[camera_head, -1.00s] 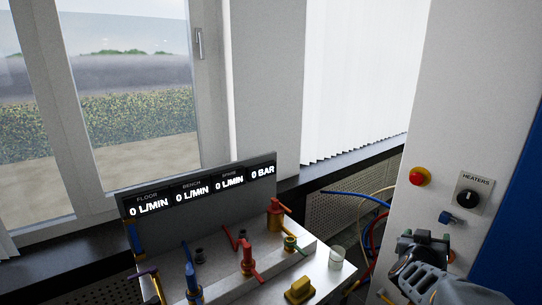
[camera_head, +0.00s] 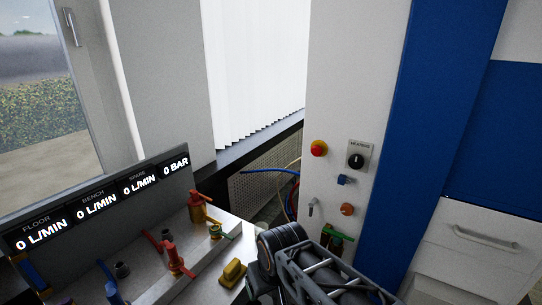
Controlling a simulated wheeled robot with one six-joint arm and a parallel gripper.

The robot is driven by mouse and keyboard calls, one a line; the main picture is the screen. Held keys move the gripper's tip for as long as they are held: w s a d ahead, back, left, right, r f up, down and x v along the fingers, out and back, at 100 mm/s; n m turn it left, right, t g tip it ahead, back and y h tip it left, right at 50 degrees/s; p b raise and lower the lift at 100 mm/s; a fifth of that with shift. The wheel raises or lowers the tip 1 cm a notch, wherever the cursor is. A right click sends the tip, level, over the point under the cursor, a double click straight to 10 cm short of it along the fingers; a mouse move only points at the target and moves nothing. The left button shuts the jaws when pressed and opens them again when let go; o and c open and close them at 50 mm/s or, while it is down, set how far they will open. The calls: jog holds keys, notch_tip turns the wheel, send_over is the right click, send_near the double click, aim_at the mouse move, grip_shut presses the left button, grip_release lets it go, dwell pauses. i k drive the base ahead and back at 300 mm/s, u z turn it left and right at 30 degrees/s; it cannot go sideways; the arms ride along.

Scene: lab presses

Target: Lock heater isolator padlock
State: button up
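The heater isolator (camera_head: 357,156), a grey plate marked HEATERS with a black round knob, is on the white panel. Just below it to the left is a small blue thing (camera_head: 344,180) that looks like the padlock. It appears apart from the knob, and its shackle is too small to read. Part of my arm, a dark ringed joint and framed link, fills the bottom centre, below the isolator and padlock. I cannot make out gripper fingers or anything held.
A red button on yellow (camera_head: 318,148) and an orange knob (camera_head: 347,209) are near the padlock. A small lever (camera_head: 311,206) and green valve (camera_head: 331,236) are lower. The valve bench (camera_head: 208,262) is left, a white drawer (camera_head: 468,236) right.

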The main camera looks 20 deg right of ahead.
aim_at(341, 180)
jog(key=z, duration=0.1)
jog(key=i, duration=0.4)
jog(key=u, duration=0.65)
